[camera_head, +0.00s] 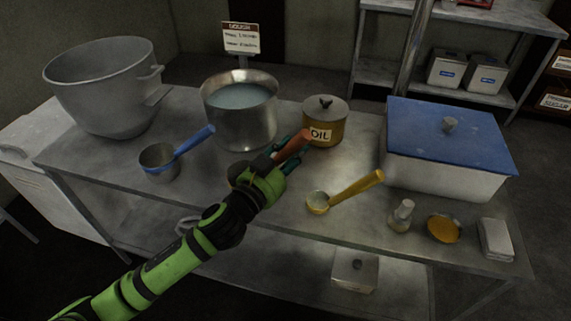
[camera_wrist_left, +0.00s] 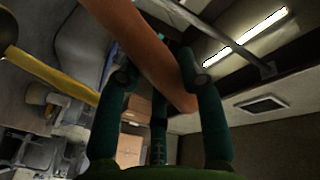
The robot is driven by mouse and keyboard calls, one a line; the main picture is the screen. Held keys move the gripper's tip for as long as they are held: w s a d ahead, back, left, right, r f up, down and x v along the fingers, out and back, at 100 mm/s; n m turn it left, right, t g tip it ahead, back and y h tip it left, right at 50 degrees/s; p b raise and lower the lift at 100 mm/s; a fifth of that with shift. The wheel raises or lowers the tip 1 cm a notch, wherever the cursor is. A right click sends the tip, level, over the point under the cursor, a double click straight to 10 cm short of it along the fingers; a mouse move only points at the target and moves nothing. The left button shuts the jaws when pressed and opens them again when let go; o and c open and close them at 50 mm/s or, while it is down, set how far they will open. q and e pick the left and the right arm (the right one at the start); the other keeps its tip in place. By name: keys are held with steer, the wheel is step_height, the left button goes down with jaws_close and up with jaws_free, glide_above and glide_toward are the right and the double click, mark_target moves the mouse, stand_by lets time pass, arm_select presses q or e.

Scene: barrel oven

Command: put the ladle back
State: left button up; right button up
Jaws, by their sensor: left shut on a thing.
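My left gripper (camera_head: 284,157) is shut on the orange-red handle (camera_head: 293,143) of a ladle, above the table between the steel pot and the oil pot. The handle also crosses between the fingers in the left wrist view (camera_wrist_left: 148,45). The ladle's bowl is mostly hidden behind the gripper and wrist. A blue-handled ladle (camera_head: 160,160) lies on the table to the left, and a yellow-handled one (camera_head: 345,191) lies to the right of the gripper. My right gripper is not in view.
A steel pot of liquid (camera_head: 240,118) stands behind the gripper, beside the lidded oil pot (camera_head: 325,125). A large grey bowl (camera_head: 103,95) is at left; a blue-lidded box (camera_head: 445,180) is at right. A small bottle (camera_head: 401,216) and yellow dish (camera_head: 443,229) sit near the front edge.

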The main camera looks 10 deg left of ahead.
arm_select(q)
steer(key=shift+w+a+f, duration=0.25)
steer(key=shift+w+f, duration=0.05)
steer(key=shift+w, duration=0.2)
steer(key=shift+w+a+f, duration=0.2)
steer(key=shift+w+f, duration=0.1)
steer(key=shift+w, duration=0.15)
steer(key=shift+w+f, duration=0.15)
steer(key=shift+f, duration=0.15)
step_height(320, 180, down, 4)
steer(key=shift+r, duration=0.2)
steer(key=shift+f+b, duration=0.2)
steer(key=shift+b, duration=0.2)
steer(key=o, duration=1.2)
steer(key=shift+r, duration=0.1)
